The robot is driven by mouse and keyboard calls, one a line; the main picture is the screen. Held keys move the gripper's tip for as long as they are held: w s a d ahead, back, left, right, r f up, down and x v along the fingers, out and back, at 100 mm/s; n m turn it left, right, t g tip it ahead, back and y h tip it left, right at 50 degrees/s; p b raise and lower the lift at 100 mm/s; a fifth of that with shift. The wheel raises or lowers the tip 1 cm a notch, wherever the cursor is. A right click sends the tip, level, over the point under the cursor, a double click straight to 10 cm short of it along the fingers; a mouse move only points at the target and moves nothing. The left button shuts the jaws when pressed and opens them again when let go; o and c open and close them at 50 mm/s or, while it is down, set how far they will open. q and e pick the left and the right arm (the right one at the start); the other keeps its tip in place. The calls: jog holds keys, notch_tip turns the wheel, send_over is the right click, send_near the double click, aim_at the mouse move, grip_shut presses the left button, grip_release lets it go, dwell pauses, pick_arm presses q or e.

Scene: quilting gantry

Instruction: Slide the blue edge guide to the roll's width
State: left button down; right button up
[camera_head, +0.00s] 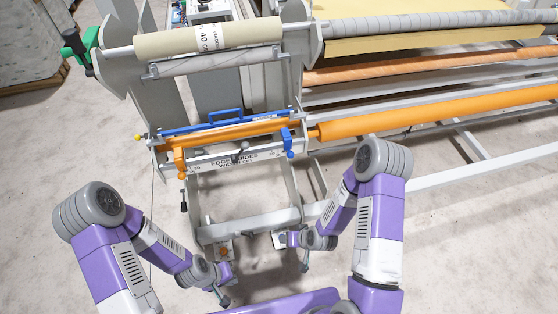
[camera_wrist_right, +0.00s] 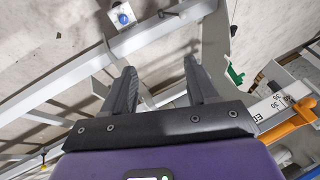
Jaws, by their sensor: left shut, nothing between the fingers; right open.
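The blue edge guide (camera_head: 287,142) sits near the right end of the scale bar (camera_head: 225,161) marked "EDGE GUIDES WIDTH". An orange edge guide (camera_head: 180,160) sits near its left end. The cream roll (camera_head: 207,39), with a white label reading "40", lies above and behind the bar, on a rod between grey end plates. My left gripper (camera_head: 224,298) is shut and empty, low in front of the frame. My right gripper (camera_head: 304,263) is open and empty, in front of and below the blue guide. Its spread fingers show in the right wrist view (camera_wrist_right: 160,68).
A blue handled bar (camera_head: 213,122) and an orange roller (camera_head: 230,132) lie just behind the scale bar. A lower grey crossbar (camera_head: 250,228) stands in front. A green clamp (camera_head: 82,47) is at the upper left. Long rollers extend right.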

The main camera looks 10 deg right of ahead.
jog(key=w+d+n+t+b, duration=0.2)
jog(key=w+d+t, duration=0.25)
jog(key=w, duration=0.65)
jog(key=n+t+b, duration=0.3)
jog(key=n+t, duration=0.1)
jog(key=t, duration=0.5)
send_near(292, 157)
jog(key=w, duration=0.3)
jog(key=shift+g+y, duration=0.25)
jog(key=shift+y, duration=0.15)
jog(key=b+x, duration=0.1)
jog(key=x, duration=0.5)
jog(key=shift+w+a, duration=0.1)
jog(key=shift+w, duration=0.05)
jog(key=shift+c, duration=0.4)
grip_shut()
